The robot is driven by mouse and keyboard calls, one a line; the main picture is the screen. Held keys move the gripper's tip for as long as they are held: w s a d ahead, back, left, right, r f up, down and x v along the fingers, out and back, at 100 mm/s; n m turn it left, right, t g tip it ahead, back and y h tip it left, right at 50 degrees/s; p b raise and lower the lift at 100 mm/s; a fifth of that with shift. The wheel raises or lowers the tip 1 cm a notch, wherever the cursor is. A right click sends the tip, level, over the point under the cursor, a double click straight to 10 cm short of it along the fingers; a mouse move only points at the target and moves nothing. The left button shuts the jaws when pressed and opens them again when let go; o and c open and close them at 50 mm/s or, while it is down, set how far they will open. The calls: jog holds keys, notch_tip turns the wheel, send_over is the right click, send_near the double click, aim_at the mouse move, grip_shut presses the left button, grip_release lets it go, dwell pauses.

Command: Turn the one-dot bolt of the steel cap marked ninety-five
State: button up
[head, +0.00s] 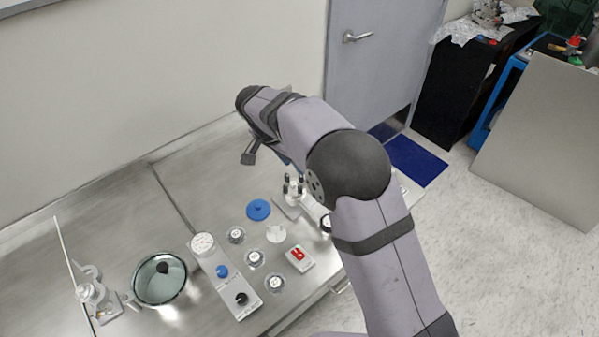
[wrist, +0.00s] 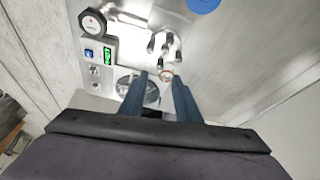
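My gripper (wrist: 158,78) shows in the wrist view as two blue fingers with a gap between them; nothing is clearly held. In the head view my arm hides most of it. Small round steel caps stand on the bench in the head view: one (head: 236,235) near the gauge, one (head: 254,258) below it and one (head: 275,283) nearer the front edge. Their numbers and dots are too small to read, so I cannot tell which is marked ninety-five. A small ringed round part (wrist: 167,74) lies just beyond the fingertips, and the fingers partly hide a round glassy part (wrist: 151,93).
A white fitting with dark-tipped posts (head: 293,188) stands near my arm; it also shows in the wrist view (wrist: 163,43). A blue disc (head: 258,210), a red-switch box (head: 299,258), a gauge panel (head: 228,282) and a glass bowl (head: 160,280) occupy the bench. The back left is clear.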

jog(key=shift+p+x, duration=1.55)
jog(key=shift+x, duration=2.1)
jog(key=shift+c, duration=0.6)
grip_shut()
